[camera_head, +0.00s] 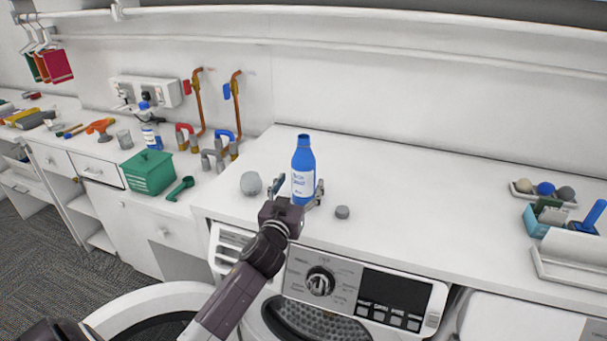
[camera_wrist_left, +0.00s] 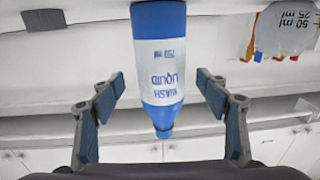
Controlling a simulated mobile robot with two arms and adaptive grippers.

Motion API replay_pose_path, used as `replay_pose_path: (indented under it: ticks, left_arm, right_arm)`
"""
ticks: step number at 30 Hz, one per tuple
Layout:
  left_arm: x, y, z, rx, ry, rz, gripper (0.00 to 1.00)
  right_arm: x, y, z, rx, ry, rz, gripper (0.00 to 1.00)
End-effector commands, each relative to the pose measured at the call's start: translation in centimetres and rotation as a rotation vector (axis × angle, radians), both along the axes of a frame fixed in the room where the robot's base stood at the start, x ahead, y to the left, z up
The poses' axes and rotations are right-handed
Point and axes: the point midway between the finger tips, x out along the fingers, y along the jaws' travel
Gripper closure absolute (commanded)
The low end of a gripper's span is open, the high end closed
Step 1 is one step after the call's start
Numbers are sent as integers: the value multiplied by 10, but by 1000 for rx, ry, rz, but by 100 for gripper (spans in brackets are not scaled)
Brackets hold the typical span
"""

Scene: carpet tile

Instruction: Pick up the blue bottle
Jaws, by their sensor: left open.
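The blue bottle (camera_head: 302,167) with a white label stands upright on the white counter above the washing machine. In the left wrist view the bottle (camera_wrist_left: 160,65) appears upside down between the two fingers. My left gripper (camera_head: 297,190) is at the bottle, with one finger on each side of its lower part. In the left wrist view the gripper (camera_wrist_left: 160,100) is open, with a visible gap between each finger and the bottle. My right gripper is not in view.
A green box (camera_head: 148,172) and a green scoop (camera_head: 180,188) lie farther left. The counter right of the bottle is mostly clear up to a blue container (camera_head: 535,222).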

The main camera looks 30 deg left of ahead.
Motion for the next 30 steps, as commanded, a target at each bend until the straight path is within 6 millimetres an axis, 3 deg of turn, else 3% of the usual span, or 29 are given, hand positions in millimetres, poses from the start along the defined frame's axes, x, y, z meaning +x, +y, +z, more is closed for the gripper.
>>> replay_pose_path:
  ticks: [4,9,20,30]
  left_arm:
    - [18,8,8,1,0,1,31]
    - [34,13,4,0,0,0,31]
    - [38,14,3,0,-1,0,32]
    - [38,14,3,0,0,0,70]
  right_arm:
    - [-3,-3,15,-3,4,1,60]
    - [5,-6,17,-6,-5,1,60]
    - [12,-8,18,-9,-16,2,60]
    - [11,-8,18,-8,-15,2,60]
